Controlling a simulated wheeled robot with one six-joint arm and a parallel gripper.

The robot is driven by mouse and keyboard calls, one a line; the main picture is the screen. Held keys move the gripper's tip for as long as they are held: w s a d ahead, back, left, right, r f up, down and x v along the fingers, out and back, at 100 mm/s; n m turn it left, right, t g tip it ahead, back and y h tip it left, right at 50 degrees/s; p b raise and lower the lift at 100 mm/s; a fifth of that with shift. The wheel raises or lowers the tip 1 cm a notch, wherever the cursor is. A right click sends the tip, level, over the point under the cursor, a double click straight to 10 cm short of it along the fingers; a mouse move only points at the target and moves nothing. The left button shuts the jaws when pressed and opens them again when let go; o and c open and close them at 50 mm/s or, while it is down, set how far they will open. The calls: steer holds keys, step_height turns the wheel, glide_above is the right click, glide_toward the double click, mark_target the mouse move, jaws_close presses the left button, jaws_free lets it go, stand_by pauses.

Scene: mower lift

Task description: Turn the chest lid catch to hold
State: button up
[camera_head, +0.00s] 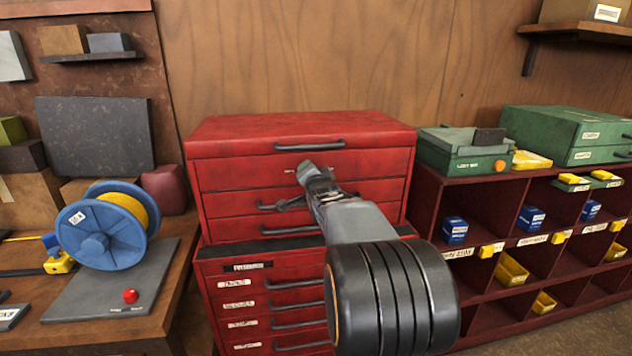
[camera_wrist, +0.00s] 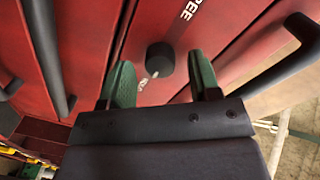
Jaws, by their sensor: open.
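The red tool chest (camera_head: 235,178) stands at the centre of the head view, its lid (camera_head: 300,128) down. The catch, a round black knob (camera_wrist: 160,57), sits on the red front in the wrist view. White letters (camera_wrist: 190,10), partly cut off and seemingly ending in "REE", are beyond it, and a small white mark (camera_wrist: 146,82) is beside it. My gripper (camera_wrist: 162,80) is open, its two green fingers on either side of the knob's line, with red gaps between; contact is not visible. In the head view my gripper (camera_head: 306,170) is at the upper front and hides the knob.
Dark bar handles (camera_head: 310,145) stick out from the chest's front; one (camera_wrist: 45,55) is left of my gripper in the wrist view, another (camera_wrist: 290,60) right. A workbench with a blue reel (camera_head: 90,235) is left. A shelf unit (camera_head: 490,210) with green cases is right.

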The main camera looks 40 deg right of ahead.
steer(key=f+v, duration=0.1)
steer(key=v, duration=1.2)
steer(key=shift+s+r, duration=0.25)
steer(key=shift+r, duration=0.25)
steer(key=s+a+f+n+g+y, duration=0.1)
steer(key=s+a+f+n+g, duration=0.1)
steer(key=f+n+g, duration=0.15)
steer(key=s+a+f+n+g+y+p, duration=0.1)
steer(key=s+f+n+g, duration=0.1)
steer(key=f, duration=0.3)
steer(key=s+a+f+n+g+y, duration=0.1)
steer(key=s+a+f+n+g, duration=0.1)
steer(key=f+g, duration=0.15)
steer(key=s+a+f+n+g+y+p, duration=0.1)
steer(key=s+a+n+y, duration=0.1)
steer(key=a, duration=0.5)
steer(key=s+a+f+n+g+y+p, duration=0.1)
steer(key=s+a+n+y+p, duration=0.1)
steer(key=s+a+n, duration=0.2)
steer(key=a+n, duration=0.2)
steer(key=a, duration=0.2)
steer(key=shift+s+a+g+y, duration=0.3)
steer(key=shift+a+g, duration=0.05)
steer(key=shift+g, duration=0.05)
